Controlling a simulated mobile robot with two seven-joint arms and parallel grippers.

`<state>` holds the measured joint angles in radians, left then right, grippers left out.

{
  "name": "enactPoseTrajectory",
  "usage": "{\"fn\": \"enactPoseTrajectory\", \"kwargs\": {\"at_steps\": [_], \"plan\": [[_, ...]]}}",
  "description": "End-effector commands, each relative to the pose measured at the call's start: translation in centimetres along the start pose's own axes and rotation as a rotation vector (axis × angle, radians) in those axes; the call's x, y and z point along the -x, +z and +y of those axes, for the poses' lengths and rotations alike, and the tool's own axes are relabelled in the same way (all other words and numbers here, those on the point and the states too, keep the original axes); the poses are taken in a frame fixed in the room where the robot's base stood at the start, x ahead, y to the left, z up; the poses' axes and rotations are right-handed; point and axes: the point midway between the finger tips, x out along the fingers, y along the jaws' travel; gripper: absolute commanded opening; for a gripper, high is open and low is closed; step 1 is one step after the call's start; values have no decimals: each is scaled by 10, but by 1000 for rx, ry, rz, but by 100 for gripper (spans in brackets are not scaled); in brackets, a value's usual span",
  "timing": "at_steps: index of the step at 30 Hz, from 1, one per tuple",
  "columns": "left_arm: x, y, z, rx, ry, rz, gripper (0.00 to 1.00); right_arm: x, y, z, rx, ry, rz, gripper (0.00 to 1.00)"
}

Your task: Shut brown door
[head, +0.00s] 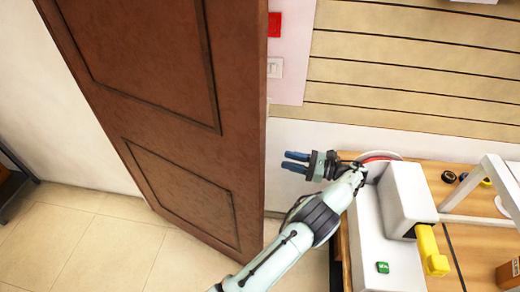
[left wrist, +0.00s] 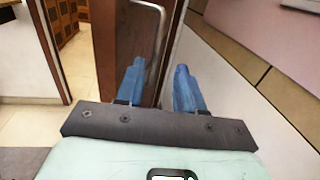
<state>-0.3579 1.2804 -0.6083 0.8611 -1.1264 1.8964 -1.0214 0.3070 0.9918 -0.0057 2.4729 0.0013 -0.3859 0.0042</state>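The brown door (head: 165,95) stands open, swung out from the wall, and fills the left middle of the head view. In the left wrist view the door (left wrist: 117,45) shows beyond my fingers, with a curved silver handle (left wrist: 161,30) on its face. My left gripper (head: 286,161) is open and empty, just right of the door's edge in the head view. In the left wrist view its two blue fingers (left wrist: 159,68) stand apart, and the handle's lower part lies behind the gap between them. I cannot tell the exact distance. My right gripper is not in view.
A wooden table (head: 482,242) at the right holds a white machine (head: 405,195) with a yellow part (head: 430,250), close beside my left forearm. A light switch (head: 275,68) and a red plate (head: 274,25) are on the wall. Tiled floor (head: 95,245) at lower left is clear.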

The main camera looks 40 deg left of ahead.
Motion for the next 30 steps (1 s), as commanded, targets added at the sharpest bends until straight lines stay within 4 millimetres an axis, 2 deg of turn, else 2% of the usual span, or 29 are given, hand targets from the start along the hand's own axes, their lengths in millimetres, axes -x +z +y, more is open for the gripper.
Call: {"fn": "enactPoseTrajectory", "kwargs": {"at_steps": [9,15,21,30], "plan": [[-65,0,1,-3,5,1,37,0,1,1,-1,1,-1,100],[-101,0,1,-1,4,2,37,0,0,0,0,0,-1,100],[-119,-1,1,-1,2,1,37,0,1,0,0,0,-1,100],[-122,0,1,0,0,2,37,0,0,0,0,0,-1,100]]}}
